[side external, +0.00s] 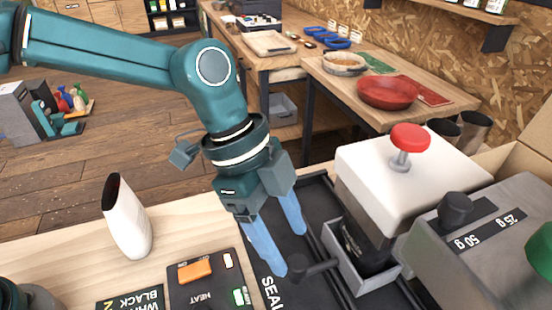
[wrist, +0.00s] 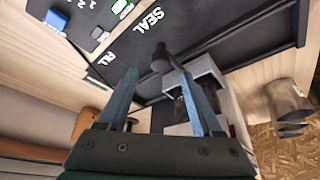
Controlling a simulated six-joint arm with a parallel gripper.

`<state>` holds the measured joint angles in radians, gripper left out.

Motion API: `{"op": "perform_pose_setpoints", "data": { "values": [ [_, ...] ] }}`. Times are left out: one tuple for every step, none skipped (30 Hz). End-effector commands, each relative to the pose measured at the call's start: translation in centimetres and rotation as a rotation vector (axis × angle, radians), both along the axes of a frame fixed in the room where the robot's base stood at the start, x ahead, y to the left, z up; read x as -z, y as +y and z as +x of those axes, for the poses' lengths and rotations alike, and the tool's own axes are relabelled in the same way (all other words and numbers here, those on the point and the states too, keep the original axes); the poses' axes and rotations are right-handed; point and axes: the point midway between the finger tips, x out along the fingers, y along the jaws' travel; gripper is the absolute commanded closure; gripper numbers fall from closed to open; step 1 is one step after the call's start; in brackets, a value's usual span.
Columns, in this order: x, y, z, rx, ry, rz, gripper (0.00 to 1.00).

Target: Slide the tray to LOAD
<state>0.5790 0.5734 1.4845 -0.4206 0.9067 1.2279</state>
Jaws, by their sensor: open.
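The tray (side external: 378,281) is a grey open box on a dark railed base, under the white press head. A dark bag or pouch (side external: 362,250) stands in it, partly hidden. A black handle with a rounded knob (side external: 308,268) sticks out from the tray's near side. The handle also shows in the wrist view (wrist: 161,56), with the tray (wrist: 212,72) beyond it. My gripper (side external: 288,252) is open, its blue fingers pointing down close to the handle. In the wrist view my gripper (wrist: 158,76) has a finger on each side of the handle; contact is unclear. SEAL is printed beside the rails; LOAD is not readable.
The white press (side external: 385,175) with a red knob and a grey dispenser (side external: 490,250) marked 25 g and 50 g stand close at right. A control panel (side external: 207,280) with an orange switch and a white vessel (side external: 127,220) are at left.

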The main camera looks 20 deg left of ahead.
Motion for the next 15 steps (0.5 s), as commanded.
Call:
{"op": "perform_pose_setpoints", "data": {
  "values": [
    [0.7, -0.2, -0.1, 0.001, 0.004, 0.003, 0.33],
    [1.1, -0.3, -0.1, 0.0, 0.004, 0.003, 0.33],
    [1.6, -0.5, -0.1, 0.0, 0.004, 0.004, 0.33],
    [1.9, -0.7, -0.1, -0.002, 0.004, 0.003, 0.33],
    [2.3, -0.8, -0.1, -0.002, 0.004, 0.003, 0.33],
    [2.7, -1.0, -0.1, -0.002, 0.004, 0.003, 0.33],
    [2.9, -1.1, 0.0, -0.002, 0.002, 0.002, 0.33],
    [3.1, -1.2, 0.0, -0.002, 0.002, 0.002, 0.33],
    [3.4, -1.3, 0.0, -0.002, 0.002, 0.003, 0.33],
    [3.5, -1.3, 0.0, -0.003, 0.001, 0.002, 0.33],
    [3.6, -1.4, 0.0, -0.003, 0.0, 0.002, 0.33],
    [3.7, -1.4, 0.0, -0.004, -0.001, 0.001, 0.33],
    [3.7, -1.4, 0.0, -0.004, -0.001, 0.001, 0.33],
    [3.7, -1.4, 0.0, -0.004, -0.001, 0.001, 0.33],
    [3.7, -1.4, 0.0, -0.004, -0.001, 0.001, 0.33]
  ]
}}
